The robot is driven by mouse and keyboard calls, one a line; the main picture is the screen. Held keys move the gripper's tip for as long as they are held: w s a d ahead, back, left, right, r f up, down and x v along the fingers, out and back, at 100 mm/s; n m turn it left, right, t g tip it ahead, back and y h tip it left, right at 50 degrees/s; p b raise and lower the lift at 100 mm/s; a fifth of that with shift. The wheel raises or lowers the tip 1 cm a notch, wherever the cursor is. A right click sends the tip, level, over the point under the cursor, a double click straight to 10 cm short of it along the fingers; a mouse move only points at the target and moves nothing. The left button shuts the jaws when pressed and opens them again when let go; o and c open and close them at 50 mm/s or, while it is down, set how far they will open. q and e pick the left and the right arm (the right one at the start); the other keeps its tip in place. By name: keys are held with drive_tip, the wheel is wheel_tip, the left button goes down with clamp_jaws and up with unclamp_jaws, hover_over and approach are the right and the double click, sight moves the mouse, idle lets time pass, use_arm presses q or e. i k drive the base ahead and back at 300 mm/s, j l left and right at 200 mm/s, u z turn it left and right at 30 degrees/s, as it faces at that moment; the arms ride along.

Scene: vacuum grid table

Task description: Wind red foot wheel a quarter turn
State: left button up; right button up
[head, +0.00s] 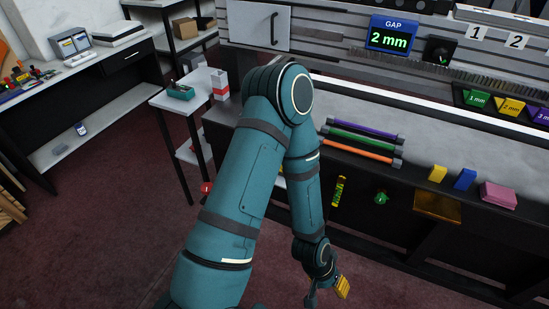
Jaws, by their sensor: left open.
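The red foot wheel (206,188) shows as a small red shape low at the table's left end. It sits just left of my teal left arm, which may cover part of it. My left gripper (327,294) hangs at the bottom of the head view, in front of the table and well to the right of the red wheel. It is open, with a yellow fingertip pad on its right side, and nothing shows between its fingers. It is apart from the wheel. My right gripper is out of view.
A green knob (381,197) and a yellow level-like strip (339,191) are on the table's dark front. A small white side table (193,92) stands left of the vacuum table (420,160). A workbench (95,75) is at far left. The dark red floor (120,210) is clear.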

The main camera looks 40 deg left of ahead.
sight(206, 188)
drive_tip(key=u, duration=2)
drive_tip(key=j+z, duration=0.1)
drive_tip(key=z, duration=0.35)
drive_tip(key=i+j+z, duration=0.1)
drive_tip(key=z, duration=0.35)
drive_tip(key=j+z, duration=0.1)
drive_tip(key=z, duration=0.4)
drive_tip(key=j+z, duration=0.1)
drive_tip(key=z, duration=0.35)
drive_tip(key=j+z, duration=0.4)
drive_tip(key=k+j+z, duration=0.2)
drive_tip(key=j+z, duration=0.2)
drive_tip(key=k+j+z, duration=0.2)
drive_tip(key=j, duration=0.25)
drive_tip(key=k+j+z, duration=0.25)
drive_tip(key=j, duration=0.2)
drive_tip(key=k+j, duration=0.25)
drive_tip(key=j, duration=0.15)
drive_tip(key=k+j, duration=0.55)
drive_tip(key=j, duration=0.25)
drive_tip(key=z, duration=0.05)
